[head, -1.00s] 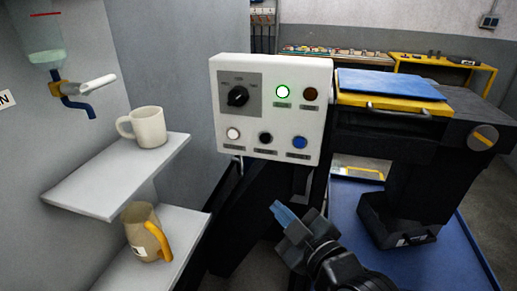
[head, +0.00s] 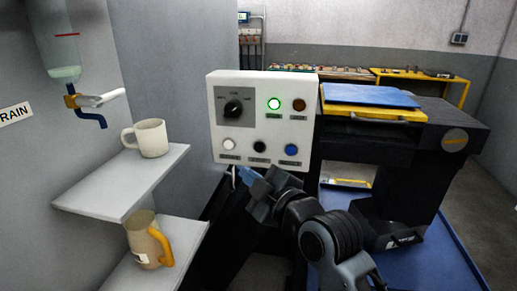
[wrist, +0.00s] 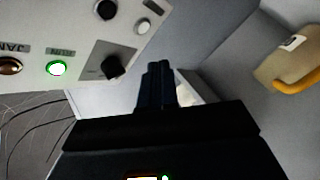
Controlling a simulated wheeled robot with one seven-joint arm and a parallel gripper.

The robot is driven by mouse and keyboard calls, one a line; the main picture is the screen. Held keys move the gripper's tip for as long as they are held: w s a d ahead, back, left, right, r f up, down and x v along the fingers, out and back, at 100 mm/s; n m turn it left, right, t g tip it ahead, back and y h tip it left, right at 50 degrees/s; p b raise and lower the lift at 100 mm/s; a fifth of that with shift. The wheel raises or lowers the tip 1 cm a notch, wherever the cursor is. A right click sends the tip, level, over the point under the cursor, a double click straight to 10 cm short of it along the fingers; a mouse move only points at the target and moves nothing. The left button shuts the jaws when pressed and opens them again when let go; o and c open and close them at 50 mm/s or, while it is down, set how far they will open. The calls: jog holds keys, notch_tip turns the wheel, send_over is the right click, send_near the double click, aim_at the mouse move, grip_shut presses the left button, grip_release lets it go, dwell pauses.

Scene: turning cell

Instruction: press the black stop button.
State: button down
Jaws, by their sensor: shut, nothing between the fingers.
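The black stop button (head: 259,147) sits in the lower row of the white control panel (head: 216,120), between a white button (head: 229,144) and a blue button (head: 291,150). It also shows at the top edge of the wrist view (wrist: 105,9). My gripper (head: 241,176) is shut and empty. In the head view its fingertips appear just below the panel's lower edge, left of and below the black button. In the wrist view the closed fingers (wrist: 158,70) point past the panel's side, apart from the button.
The panel also has a black rotary knob (head: 233,108), a lit green button (head: 274,104) and a dark amber one (head: 299,105). Shelves at left hold a white mug (head: 151,138) and a beige mug (head: 143,240). A blue-topped machine (head: 370,96) stands right.

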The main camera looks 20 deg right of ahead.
jog(key=shift+w+d+b, duration=0.5)
jog(key=shift+w+d, duration=0.35)
jog(key=shift+w, duration=0.35)
jog(key=shift+w+d+b, duration=0.5)
jog(key=shift+w+d, duration=0.35)
jog(key=shift+w, duration=0.3)
jog(key=shift+w+d+b, duration=0.5)
jog(key=shift+w+d, duration=0.35)
jog(key=shift+w, duration=0.35)
jog(key=shift+w+d, duration=0.1)
jog(key=shift+w+d+b, duration=0.15)
jog(key=shift+w+b, duration=0.05)
jog(key=shift+b, duration=0.15)
jog(key=shift+w+d, duration=0.2)
jog(key=shift+w, duration=0.1)
jog(key=shift+s, duration=0.1)
jog(key=shift+s+a, duration=0.45)
jog(key=shift+s, duration=0.1)
jog(key=shift+s, duration=0.1)
jog(key=shift+s+a+p, duration=0.3)
jog(key=shift+s+a, duration=0.45)
jog(key=shift+s, duration=0.25)
jog(key=shift+s+a+p, duration=0.25)
jog(key=shift+s+a, duration=0.45)
jog(key=shift+s, duration=0.25)
